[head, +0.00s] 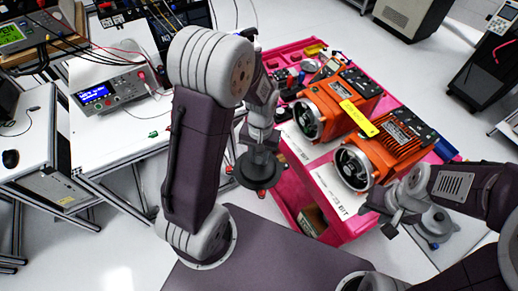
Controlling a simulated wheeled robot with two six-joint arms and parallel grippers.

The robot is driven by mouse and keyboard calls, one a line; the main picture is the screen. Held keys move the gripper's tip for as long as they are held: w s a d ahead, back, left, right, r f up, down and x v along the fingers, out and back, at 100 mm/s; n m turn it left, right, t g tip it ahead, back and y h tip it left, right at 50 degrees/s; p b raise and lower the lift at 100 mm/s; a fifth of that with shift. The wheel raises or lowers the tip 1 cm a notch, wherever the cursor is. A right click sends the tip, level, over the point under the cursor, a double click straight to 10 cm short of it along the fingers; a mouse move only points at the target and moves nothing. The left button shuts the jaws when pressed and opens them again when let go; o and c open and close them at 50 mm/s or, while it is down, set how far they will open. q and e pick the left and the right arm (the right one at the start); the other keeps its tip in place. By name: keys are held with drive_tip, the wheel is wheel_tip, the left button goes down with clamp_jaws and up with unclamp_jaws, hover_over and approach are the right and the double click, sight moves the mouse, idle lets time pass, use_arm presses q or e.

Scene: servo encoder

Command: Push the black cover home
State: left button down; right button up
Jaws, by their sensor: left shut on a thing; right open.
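Two orange servo motors, a rear one (340,98) and a front one (393,146), lie on the pink cart (350,224). Their round ends face left and show silvery, open interiors. My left gripper (260,152) points down left of the cart and is shut on a dark round piece (256,172), which looks like the black cover. It is held apart from both motors; the fingers are partly hidden. My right gripper (383,214) is open and empty, just in front of the front motor's lower right side.
A yellow tag (359,118) lies across the motors. Small parts and tools fill the cart's far left corner. A white bench (120,130) with a meter (108,90) stands at left.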

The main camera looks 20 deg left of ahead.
sight(260, 176)
use_arm(q)
drive_tip(key=s+f+n, duration=0.1)
drive_tip(key=s+d+f+n+g+b, duration=0.1)
drive_tip(key=s+d+f+n, duration=0.1)
drive_tip(key=s, duration=0.1)
drive_tip(key=shift+d+n+g+b, duration=0.15)
drive_tip(key=shift+n+g+b, duration=0.15)
drive_tip(key=shift+n+b, duration=0.1)
drive_tip(key=d+n, duration=0.1)
drive_tip(key=s+f+n+g+h+b, duration=0.1)
drive_tip(key=d+n+h, duration=0.1)
drive_tip(key=shift+s+d+f+n+g, duration=0.15)
drive_tip(key=shift+d+f+n+g, duration=0.1)
drive_tip(key=shift+d+n+g, duration=0.15)
drive_tip(key=w+d+n+t+h+b, duration=0.4)
drive_tip(key=w+d+n+h+b, duration=0.15)
drive_tip(key=n+h, duration=0.65)
drive_tip(key=w+a+n+t+y+b, duration=0.3)
drive_tip(key=w+a+n+t, duration=0.9)
drive_tip(key=t, duration=0.2)
drive_tip(key=x, duration=0.7)
drive_tip(key=shift+b, duration=0.35)
drive_tip(key=shift+w+d, duration=0.3)
drive_tip(key=shift+w, duration=0.1)
